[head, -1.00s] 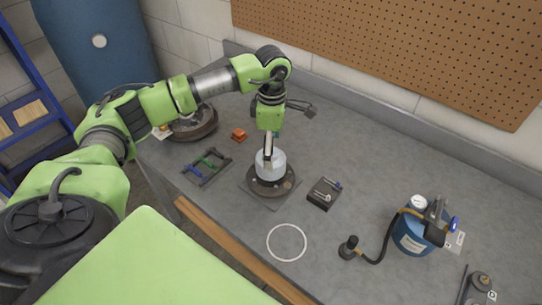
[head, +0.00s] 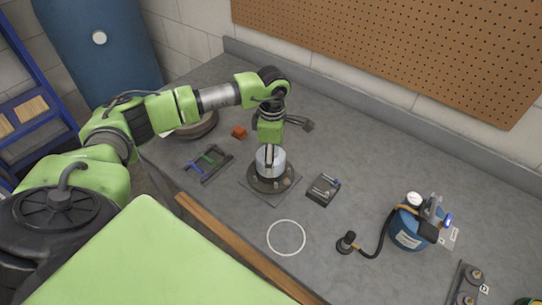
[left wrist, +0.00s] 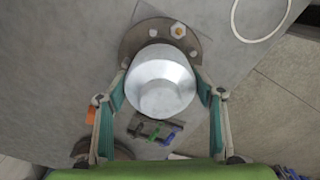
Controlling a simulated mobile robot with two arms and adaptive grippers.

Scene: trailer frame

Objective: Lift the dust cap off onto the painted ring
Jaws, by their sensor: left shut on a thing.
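The dust cap (head: 262,162) is a silvery-white cup on the dark round hub (head: 258,183), which stands on a square plate. My left gripper (head: 270,160) comes down from above and is shut on the cap. In the left wrist view, the cap (left wrist: 160,84) fills the space between the two fingers of the gripper (left wrist: 160,95), and part of the hub (left wrist: 133,42) with bolts shows beyond it. I cannot tell whether there is a gap under the cap. The painted ring (head: 268,238) is a white, empty outline on the bench, nearer the front edge. My right gripper is not in view.
A small dark tray of pins (head: 323,190) lies right of the hub. A blue tank (head: 408,232) with a hose and black nozzle (head: 346,241) stands further right. A rack (head: 208,163) and orange block (head: 239,132) lie left. Bench between hub and ring is clear.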

